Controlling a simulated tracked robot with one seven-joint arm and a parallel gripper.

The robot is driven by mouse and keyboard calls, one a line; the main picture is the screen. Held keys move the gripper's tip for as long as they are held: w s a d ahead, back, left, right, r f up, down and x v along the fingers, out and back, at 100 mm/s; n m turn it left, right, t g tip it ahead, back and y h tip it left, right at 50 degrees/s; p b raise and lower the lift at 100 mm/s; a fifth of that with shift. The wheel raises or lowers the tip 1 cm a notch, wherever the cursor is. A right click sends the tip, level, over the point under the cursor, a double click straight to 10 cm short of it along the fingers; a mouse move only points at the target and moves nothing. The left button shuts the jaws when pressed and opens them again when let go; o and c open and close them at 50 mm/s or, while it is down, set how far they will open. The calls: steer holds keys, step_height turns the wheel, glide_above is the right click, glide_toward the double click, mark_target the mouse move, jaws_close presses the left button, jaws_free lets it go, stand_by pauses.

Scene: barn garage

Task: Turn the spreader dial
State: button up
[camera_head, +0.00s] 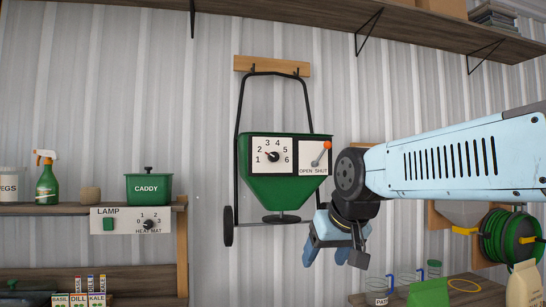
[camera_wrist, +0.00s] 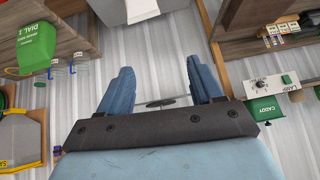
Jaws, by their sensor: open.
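The green spreader (camera_head: 290,188) hangs on the corrugated wall in the head view. Its dial (camera_head: 273,157) is a black knob on a white plate numbered 1 to 6. The dial's pointer seems to aim up-left, around 2, but it is small. Right of it is an orange-tipped lever (camera_head: 326,147) over the words OPEN and SHUT, with its tip up and right. My gripper (camera_head: 347,256) is open, below and right of the dial, its fingers pointing down. The wrist view shows both blue fingers apart (camera_wrist: 161,86) and nothing between their tips; the dial is not in that view.
A left shelf holds a green caddy (camera_head: 149,188) and spray bottle (camera_head: 47,182); below is a lamp and heat mat panel (camera_head: 130,220). A green hose reel (camera_head: 510,237) is at right. A bench (camera_head: 490,292) with containers stands lower right.

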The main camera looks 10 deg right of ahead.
steer(key=w+d+r+t, duration=0.1)
steer(key=w+r+t, duration=0.3)
steer(key=w+r, duration=1.35)
steer(key=t, duration=0.2)
glide_toward(275, 156)
steer(key=shift+m, duration=0.3)
steer(key=x, duration=0.9)
steer(key=shift+s+a, duration=0.1)
steer(key=c, duration=1)
steer(key=shift+c, duration=0.3)
